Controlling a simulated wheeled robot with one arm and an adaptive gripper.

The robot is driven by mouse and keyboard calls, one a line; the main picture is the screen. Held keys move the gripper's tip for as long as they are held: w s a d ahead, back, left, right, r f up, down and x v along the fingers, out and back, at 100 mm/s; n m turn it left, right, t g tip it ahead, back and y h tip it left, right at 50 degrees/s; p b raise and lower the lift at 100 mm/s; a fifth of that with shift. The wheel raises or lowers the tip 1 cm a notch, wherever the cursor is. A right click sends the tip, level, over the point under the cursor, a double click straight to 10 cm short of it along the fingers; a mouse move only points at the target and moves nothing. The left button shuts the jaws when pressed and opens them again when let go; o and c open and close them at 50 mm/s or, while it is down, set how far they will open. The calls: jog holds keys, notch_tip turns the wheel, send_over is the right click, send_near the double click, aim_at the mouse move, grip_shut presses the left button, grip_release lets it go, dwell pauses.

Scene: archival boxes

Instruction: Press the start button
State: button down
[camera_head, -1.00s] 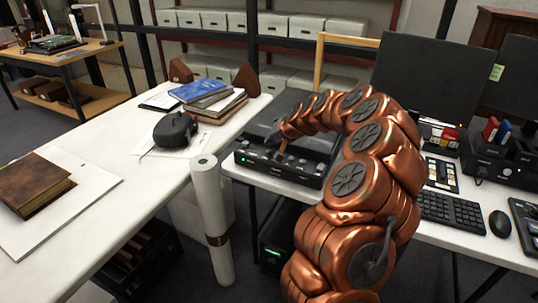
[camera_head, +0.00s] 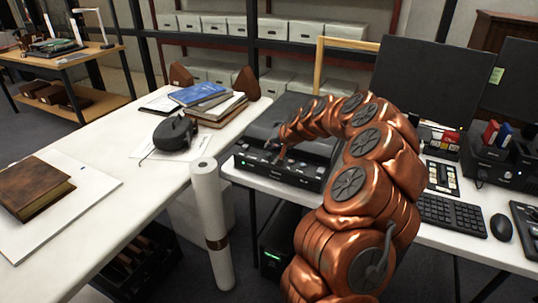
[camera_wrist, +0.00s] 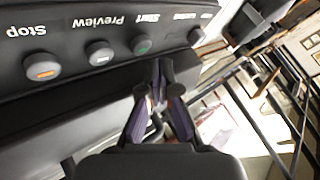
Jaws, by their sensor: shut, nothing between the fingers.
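The black scanner (camera_head: 310,178) stands on the right-hand white table, with a row of round buttons on its front. The wrist view shows its panel upside down. The stop button (camera_wrist: 41,66) with an orange mark is at far left. My gripper (camera_wrist: 158,68) is shut and empty. Its tips are just below and right of the start button in that view; I cannot tell whether they touch the panel. My gripper (camera_head: 282,157) also shows small at the scanner's front in the head view.
A monitor (camera_head: 430,75), a keyboard (camera_head: 452,215) and a mouse (camera_head: 501,227) are right of my arm. A paper roll (camera_head: 212,220) stands upright between the tables. Books (camera_head: 212,103) lie on the left table (camera_head: 120,215).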

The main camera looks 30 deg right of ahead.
aim_at(270, 155)
jog(key=shift+f, duration=0.15)
dwell(0.4)
jog(key=shift+f+b, duration=0.3)
jog(key=shift+b, duration=0.15)
jog(key=shift+f+b, duration=0.4)
jog(key=shift+f, duration=0.1)
dwell(0.8)
dwell(0.4)
jog(key=shift+r, duration=0.9)
jog(key=shift+r+p, duration=0.8)
jog(key=shift+r, duration=1.75)
